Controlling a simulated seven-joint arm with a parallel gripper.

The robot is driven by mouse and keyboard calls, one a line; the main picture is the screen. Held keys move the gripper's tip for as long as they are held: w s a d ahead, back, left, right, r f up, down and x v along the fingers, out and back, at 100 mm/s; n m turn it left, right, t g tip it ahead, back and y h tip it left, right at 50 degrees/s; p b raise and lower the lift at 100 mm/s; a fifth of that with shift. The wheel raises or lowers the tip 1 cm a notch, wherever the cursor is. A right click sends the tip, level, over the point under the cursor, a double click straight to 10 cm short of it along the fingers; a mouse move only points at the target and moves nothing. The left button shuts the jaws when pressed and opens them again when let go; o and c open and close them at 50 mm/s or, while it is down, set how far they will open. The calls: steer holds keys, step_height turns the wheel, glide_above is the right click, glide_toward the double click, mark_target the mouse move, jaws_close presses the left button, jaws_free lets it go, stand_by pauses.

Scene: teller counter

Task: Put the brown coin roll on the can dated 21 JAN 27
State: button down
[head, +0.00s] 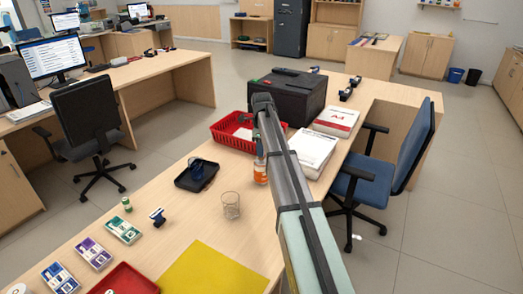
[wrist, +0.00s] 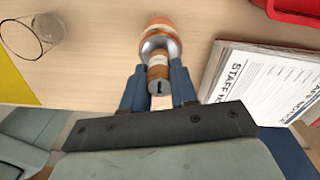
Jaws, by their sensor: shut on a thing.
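The brown coin roll (wrist: 158,70) is between the two blue fingers of my gripper (wrist: 158,88) in the wrist view, its grey end toward the camera. An orange can with a silvery rim (wrist: 160,28) stands on the counter just beyond the roll, and the roll overlaps its rim in this view. I cannot tell whether they touch. The can also shows in the head view (head: 260,172), below the end of my arm. No date can be read on it. The roll cannot be made out clearly in the head view.
A clear glass (head: 230,205) stands left of the can, with a black tray (head: 183,181) holding a blue cup behind it. A red basket (head: 222,138), a black printer (head: 288,100) and a paper stack (head: 313,152) are close by. A yellow mat (head: 215,272) lies in front.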

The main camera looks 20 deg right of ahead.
steer(key=shift+f, duration=0.25)
steer(key=shift+f, duration=0.1)
steer(key=c, duration=0.9)
jaws_free()
step_height(320, 180, up, 12)
steer(key=shift+r, duration=0.15)
